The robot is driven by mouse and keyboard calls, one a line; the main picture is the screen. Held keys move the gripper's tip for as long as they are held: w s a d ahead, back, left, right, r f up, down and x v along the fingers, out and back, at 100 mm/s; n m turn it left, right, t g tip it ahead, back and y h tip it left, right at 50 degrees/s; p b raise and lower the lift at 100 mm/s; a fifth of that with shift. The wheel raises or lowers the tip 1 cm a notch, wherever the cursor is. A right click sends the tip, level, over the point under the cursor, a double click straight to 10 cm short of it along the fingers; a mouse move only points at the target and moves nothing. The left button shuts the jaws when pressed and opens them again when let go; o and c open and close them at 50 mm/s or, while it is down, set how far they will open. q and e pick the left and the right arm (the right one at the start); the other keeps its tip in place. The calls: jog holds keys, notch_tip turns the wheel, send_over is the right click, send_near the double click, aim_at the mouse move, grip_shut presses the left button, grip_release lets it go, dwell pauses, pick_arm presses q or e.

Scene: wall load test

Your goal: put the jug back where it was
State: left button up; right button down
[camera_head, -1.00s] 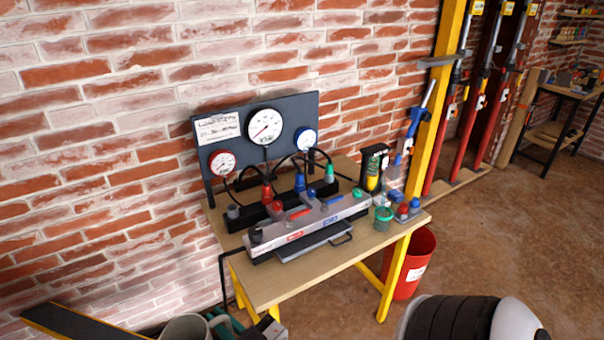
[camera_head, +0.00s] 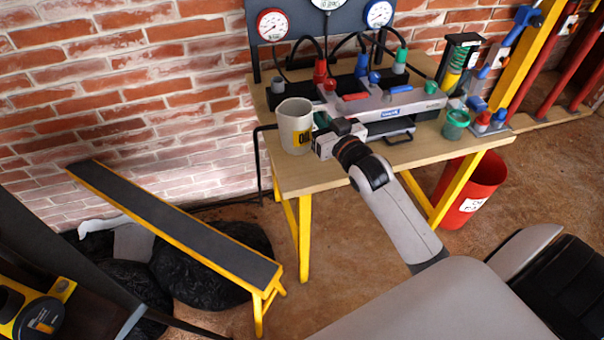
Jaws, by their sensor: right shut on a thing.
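The jug (camera_head: 294,126) is a pale grey, open-topped vessel with a yellow label. It is at the left front corner of the wooden table (camera_head: 400,160) in the head view. My right gripper (camera_head: 322,128) is at the jug's right side and is shut on it; the fingers are largely hidden between the jug and the gripper body. I cannot tell whether the jug's base touches the table top. My left gripper is not in view.
A grey valve block (camera_head: 390,104) with coloured caps stands just behind and right of the jug. A green-lidded pot (camera_head: 455,124) is further right. A sloped yellow-edged board (camera_head: 175,220) stands at left by black bags (camera_head: 205,275).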

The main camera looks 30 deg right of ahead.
notch_tip(320, 180, down, 10)
jog(key=shift+r+b, duration=0.25)
jog(key=shift+b, duration=0.2)
